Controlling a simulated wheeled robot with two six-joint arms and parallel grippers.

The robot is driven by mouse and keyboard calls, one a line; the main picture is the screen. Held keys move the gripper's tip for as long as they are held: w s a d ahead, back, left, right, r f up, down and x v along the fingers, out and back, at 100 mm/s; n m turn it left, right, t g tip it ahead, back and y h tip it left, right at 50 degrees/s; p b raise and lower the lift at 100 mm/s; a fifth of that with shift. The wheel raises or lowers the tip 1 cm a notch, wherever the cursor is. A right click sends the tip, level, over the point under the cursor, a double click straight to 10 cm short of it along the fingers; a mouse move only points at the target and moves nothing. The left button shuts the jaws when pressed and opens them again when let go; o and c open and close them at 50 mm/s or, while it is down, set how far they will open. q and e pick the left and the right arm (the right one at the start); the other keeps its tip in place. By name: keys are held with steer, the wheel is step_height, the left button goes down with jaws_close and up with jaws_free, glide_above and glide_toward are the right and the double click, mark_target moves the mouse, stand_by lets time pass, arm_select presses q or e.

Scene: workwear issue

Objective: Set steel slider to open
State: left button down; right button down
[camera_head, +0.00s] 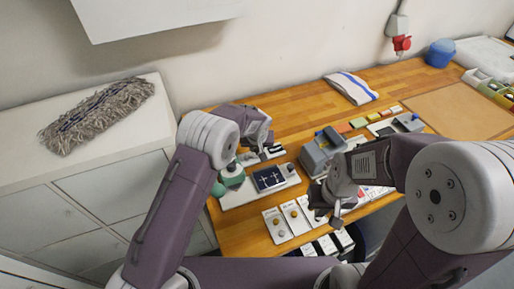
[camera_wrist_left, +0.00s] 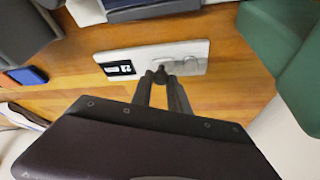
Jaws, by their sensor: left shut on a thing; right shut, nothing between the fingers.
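In the head view my left gripper (camera_head: 263,152) is low over the back left of the worktop, and the plate is mostly hidden there. My right gripper (camera_head: 334,214) is shut and empty above the front of the worktop.
A dark panel with white crosses (camera_head: 268,178) and a teal object (camera_head: 231,174) are near my left gripper. White knob plates (camera_head: 279,225) line the front edge. A grey box (camera_head: 316,157) stands mid-table. A striped cloth (camera_head: 351,88) lies behind, with bare wood around it.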

arm_select(q)
steer(key=shift+w+d, duration=0.35)
steer(key=shift+d, duration=0.55)
steer(key=shift+w+d+r, duration=0.1)
steer(key=shift+w+d, duration=0.05)
steer(key=shift+d, duration=0.2)
steer(key=c, duration=1.4)
jaws_free()
steer(key=shift+c, duration=0.2)
steer(key=shift+o, duration=0.8)
steer(key=shift+d, duration=0.1)
